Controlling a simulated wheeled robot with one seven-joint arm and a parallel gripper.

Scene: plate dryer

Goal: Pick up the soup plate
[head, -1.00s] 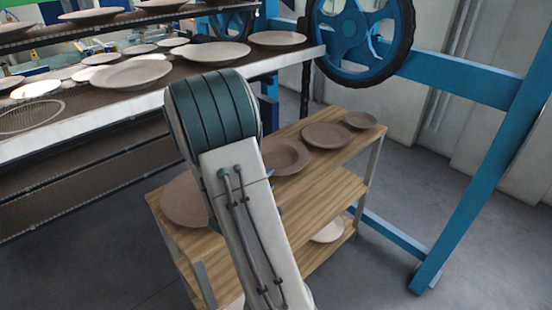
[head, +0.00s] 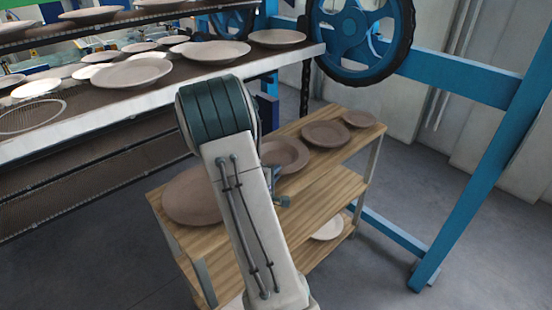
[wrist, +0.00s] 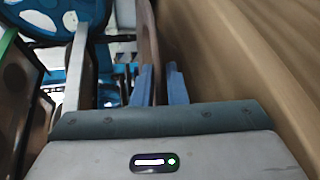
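Brown plates stand in a row on the wooden top of a cart. The deep, wide-rimmed one in the middle (head: 284,154) looks like the soup plate. It is partly hidden behind my arm in the head view. My gripper (head: 284,201) shows just past my arm, near that plate's front side. In the wrist view my gripper's two blue fingers (wrist: 160,85) are apart. A brown plate edge (wrist: 148,40) shows edge-on and runs down toward the gap between them. I cannot tell whether the fingers touch it.
The wooden cart (head: 335,180) also bears a large plate (head: 192,198), a medium plate (head: 326,134) and a small plate (head: 360,118). A white plate (head: 328,228) lies on a lower shelf. A dryer rack (head: 90,123) with several plates stands behind left. Blue frame beams stand right.

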